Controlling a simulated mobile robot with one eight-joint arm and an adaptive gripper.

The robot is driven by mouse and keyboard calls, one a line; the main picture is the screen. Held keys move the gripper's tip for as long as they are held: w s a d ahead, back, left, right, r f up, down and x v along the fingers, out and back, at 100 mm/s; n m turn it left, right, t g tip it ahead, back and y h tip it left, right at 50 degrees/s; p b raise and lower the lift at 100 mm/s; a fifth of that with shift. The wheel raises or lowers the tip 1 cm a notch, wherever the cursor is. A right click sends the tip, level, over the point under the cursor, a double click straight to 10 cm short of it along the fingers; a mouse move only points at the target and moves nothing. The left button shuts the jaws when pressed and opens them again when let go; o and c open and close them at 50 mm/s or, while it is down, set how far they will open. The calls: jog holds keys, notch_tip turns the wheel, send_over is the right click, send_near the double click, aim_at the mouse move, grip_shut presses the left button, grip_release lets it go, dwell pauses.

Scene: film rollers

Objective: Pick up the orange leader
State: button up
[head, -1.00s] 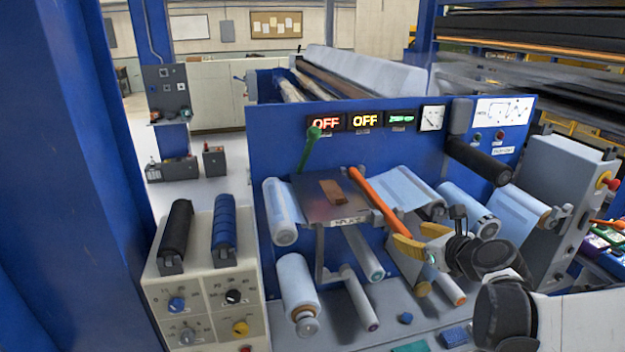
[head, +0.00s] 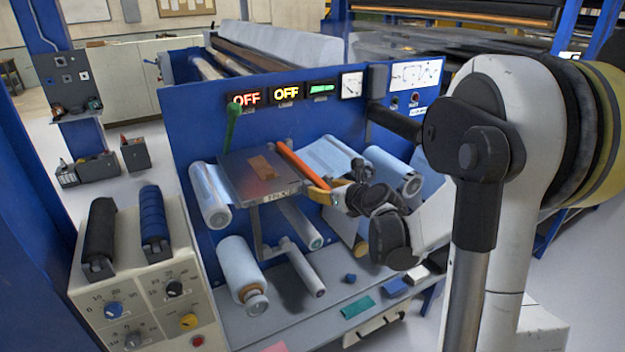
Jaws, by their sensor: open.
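The orange leader (head: 299,162) is a long narrow orange strip along the right edge of the grey splice table (head: 237,182). It slants from the back left down to the front right. My gripper (head: 318,189), with yellow fingers, is at the leader's near right end. The fingers are open and appear to lie on either side of that end. I cannot tell whether they touch it.
A brown piece (head: 261,167) lies on the splice table. A green-knobbed lever (head: 232,120) stands at its left. White rollers (head: 243,270) sit below. A black roller (head: 397,122) juts out behind my arm. A control box (head: 150,300) stands at front left.

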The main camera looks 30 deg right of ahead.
grip_shut()
jog(key=shift+r, duration=0.1)
dwell(0.3)
notch_tip(320, 180, up, 4)
jog(key=shift+p, duration=0.5)
jog(key=s+d+r+p, duration=0.1)
jog(key=s+d+r, duration=0.4)
jog(key=d, duration=0.5)
jog(key=shift+s+d+r, duration=0.2)
jog(key=shift+s+r, duration=0.05)
jog(key=shift+r, duration=0.7)
